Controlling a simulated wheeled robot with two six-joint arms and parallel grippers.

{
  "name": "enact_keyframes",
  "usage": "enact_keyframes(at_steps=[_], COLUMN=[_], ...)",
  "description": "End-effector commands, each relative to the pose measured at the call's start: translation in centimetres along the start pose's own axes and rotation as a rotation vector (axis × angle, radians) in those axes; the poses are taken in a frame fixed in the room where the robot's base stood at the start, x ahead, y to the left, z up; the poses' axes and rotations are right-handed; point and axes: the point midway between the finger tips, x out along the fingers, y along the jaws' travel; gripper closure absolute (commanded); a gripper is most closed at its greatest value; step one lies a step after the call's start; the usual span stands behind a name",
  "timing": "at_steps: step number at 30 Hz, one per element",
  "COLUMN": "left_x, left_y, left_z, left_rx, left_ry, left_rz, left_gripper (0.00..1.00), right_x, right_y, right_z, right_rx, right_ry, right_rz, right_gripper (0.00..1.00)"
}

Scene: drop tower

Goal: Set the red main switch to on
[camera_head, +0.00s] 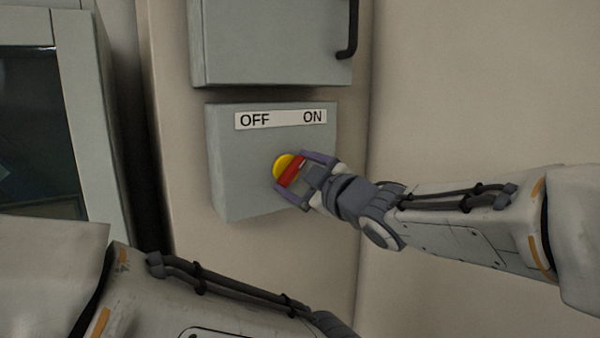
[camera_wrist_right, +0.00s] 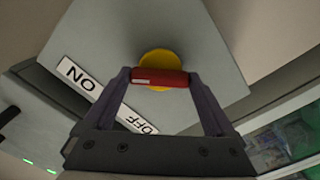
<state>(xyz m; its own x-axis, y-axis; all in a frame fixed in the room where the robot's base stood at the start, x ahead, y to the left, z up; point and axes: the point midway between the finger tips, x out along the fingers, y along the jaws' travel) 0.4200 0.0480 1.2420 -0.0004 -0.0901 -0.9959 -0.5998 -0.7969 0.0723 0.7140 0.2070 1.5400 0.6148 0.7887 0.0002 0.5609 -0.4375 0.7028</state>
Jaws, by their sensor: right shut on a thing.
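The red main switch is a red bar handle (camera_head: 290,174) on a round yellow disc (camera_head: 281,164), mounted on a grey box (camera_head: 238,175). A white label strip (camera_head: 281,119) above it reads OFF at left and ON at right. In the head view the handle slants, its upper end leaning right. My right gripper (camera_head: 299,178) is shut on the handle, one finger at each end. The right wrist view shows the red handle (camera_wrist_right: 160,77) between the fingers, in front of the yellow disc (camera_wrist_right: 158,56). My left arm crosses the bottom of the head view; its gripper is out of frame.
Another grey box (camera_head: 265,45) with a black handle (camera_head: 350,30) is on the wall just above the switch box. A framed dark glass panel (camera_head: 38,130) stands at the left. The beige wall (camera_head: 470,90) to the right is bare.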

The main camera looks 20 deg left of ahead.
Motion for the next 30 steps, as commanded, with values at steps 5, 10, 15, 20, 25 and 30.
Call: enact_keyframes(at_steps=[5,10,15,20,25,30], left_x=[0.0,0.0,0.0,0.0,0.8,2.0], left_y=[0.0,0.0,0.0,0.0,-0.1,-0.1], left_z=[0.0,0.0,0.0,0.0,0.0,0.1], left_rx=[0.000,0.000,0.000,0.000,-0.001,-0.003], left_ry=[0.000,0.000,0.000,0.000,0.000,0.000], left_rz=[0.000,0.000,0.000,0.000,0.000,0.000], left_gripper=[1.00,1.00,1.00,1.00,1.00,1.00], right_x=[0.0,0.0,0.0,0.0,-1.4,-4.7], right_y=[-0.1,-0.1,-0.1,-0.1,-0.1,-0.1], right_z=[0.2,0.1,0.1,0.1,0.2,0.2], right_rx=[0.014,0.015,0.014,0.011,0.010,0.010], right_ry=[-0.003,-0.003,-0.003,-0.002,-0.001,-0.001], right_rz=[-0.001,-0.001,-0.001,0.000,0.002,0.005], right_gripper=[0.66,0.66,0.00,0.00,0.00,0.00])
